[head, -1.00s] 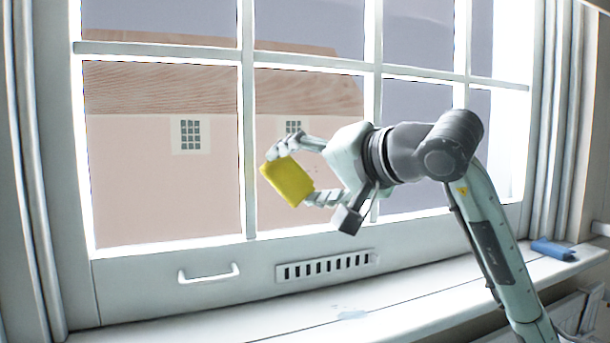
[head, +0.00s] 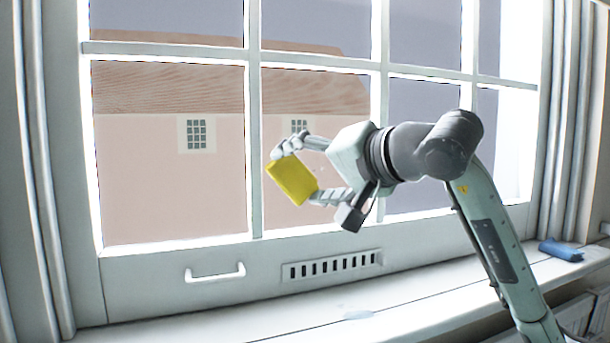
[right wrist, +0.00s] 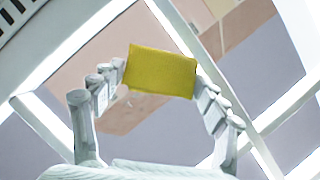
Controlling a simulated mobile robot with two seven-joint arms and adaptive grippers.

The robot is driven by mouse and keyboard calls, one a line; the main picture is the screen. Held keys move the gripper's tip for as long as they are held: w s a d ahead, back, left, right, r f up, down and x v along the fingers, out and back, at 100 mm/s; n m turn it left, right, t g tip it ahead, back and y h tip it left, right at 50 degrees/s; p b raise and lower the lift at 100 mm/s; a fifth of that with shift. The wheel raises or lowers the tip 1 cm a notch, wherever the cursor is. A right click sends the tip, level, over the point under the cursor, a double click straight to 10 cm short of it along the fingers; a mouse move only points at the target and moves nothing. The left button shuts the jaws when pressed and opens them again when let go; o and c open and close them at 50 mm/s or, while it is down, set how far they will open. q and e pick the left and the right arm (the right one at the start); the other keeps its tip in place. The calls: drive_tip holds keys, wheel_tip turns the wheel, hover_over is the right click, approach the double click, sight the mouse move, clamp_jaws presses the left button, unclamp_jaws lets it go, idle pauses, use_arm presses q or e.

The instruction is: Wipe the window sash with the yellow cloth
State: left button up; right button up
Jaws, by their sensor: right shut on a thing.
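The yellow cloth (head: 292,181) is a folded block held between the fingertips of my right gripper (head: 297,172). The right wrist view shows the cloth (right wrist: 162,72) pinched between both fingers of the gripper (right wrist: 162,75). The window sash (head: 170,274) is white, with a bar grid over several panes, a handle and a slotted vent low down. The cloth is in front of the lower panes, just right of an upright bar in the head view. I cannot tell whether it touches the glass. My left gripper is out of view.
The white handle (head: 215,273) and slotted vent (head: 332,264) are on the bottom rail. The sill (head: 250,320) below is mostly clear, with a pale smear (head: 358,314) on it. A blue folded item (head: 560,249) lies at its right end.

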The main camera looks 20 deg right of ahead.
sight(322, 173)
drive_tip(key=shift+w, duration=0.7)
drive_tip(key=shift+w+d+b, duration=0.15)
drive_tip(key=shift+d+b, duration=1.4)
drive_tip(key=shift+d, duration=2.5)
drive_tip(key=shift+a+r+p, duration=0.1)
drive_tip(key=shift+a+p, duration=0.25)
drive_tip(key=shift+a, duration=0.55)
drive_tip(key=shift+a+p, duration=0.75)
drive_tip(key=shift+a, duration=2.4)
drive_tip(key=shift+s, duration=0.2)
